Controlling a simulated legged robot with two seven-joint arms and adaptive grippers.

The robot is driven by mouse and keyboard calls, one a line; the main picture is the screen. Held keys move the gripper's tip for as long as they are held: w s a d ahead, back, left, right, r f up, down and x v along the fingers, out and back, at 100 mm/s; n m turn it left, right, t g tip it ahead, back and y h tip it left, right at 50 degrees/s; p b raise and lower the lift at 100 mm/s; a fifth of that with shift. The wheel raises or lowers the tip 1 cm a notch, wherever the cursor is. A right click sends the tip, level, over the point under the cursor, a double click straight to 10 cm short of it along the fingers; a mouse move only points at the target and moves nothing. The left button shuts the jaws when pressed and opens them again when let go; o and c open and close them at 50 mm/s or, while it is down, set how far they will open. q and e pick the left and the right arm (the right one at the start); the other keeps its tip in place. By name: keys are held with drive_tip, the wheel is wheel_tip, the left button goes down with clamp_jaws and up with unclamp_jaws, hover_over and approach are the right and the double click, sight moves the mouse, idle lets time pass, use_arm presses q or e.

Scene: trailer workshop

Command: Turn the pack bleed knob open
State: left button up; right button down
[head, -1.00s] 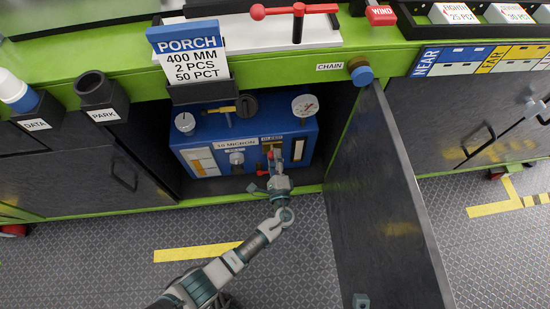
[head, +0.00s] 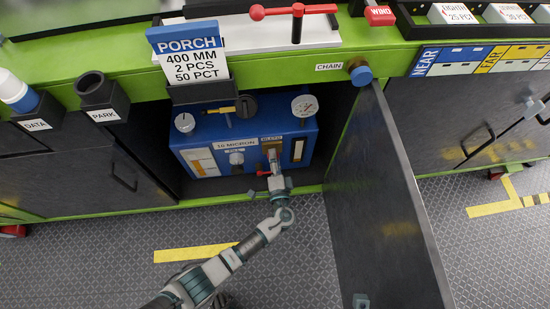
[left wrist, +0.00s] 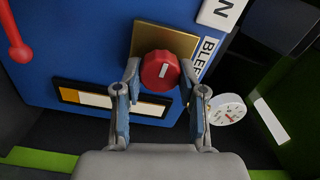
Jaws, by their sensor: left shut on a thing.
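The blue pack (head: 275,122) stands in the open cabinet under the green bench. In the left wrist view its red round bleed knob (left wrist: 160,70), with a white line on its face, sits on a brass plate (left wrist: 185,42). My left gripper (head: 273,160) is shut on the knob, one blue-padded finger at each side. In the head view the gripper mostly hides the knob, beneath the BLEED label (head: 272,139). My right gripper is not in view.
The open dark cabinet door (head: 385,200) stands to the right of my left arm. A red lever (left wrist: 15,40) is on the pack near the gripper. A white gauge (left wrist: 228,108) is on the other side. The floor in front is mostly clear.

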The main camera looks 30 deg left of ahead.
use_arm(q)
drive_tip(key=shift+s+a+f, duration=0.2)
drive_tip(key=shift+s+f, duration=0.05)
drive_tip(key=shift+f, duration=0.25)
drive_tip(key=o, duration=1)
drive_tip(key=shift+o, duration=0.7)
drive_tip(key=shift+w+r, duration=0.15)
drive_tip(key=shift+r, duration=0.05)
drive_tip(key=v, duration=1.2)
drive_tip(key=shift+f, duration=0.1)
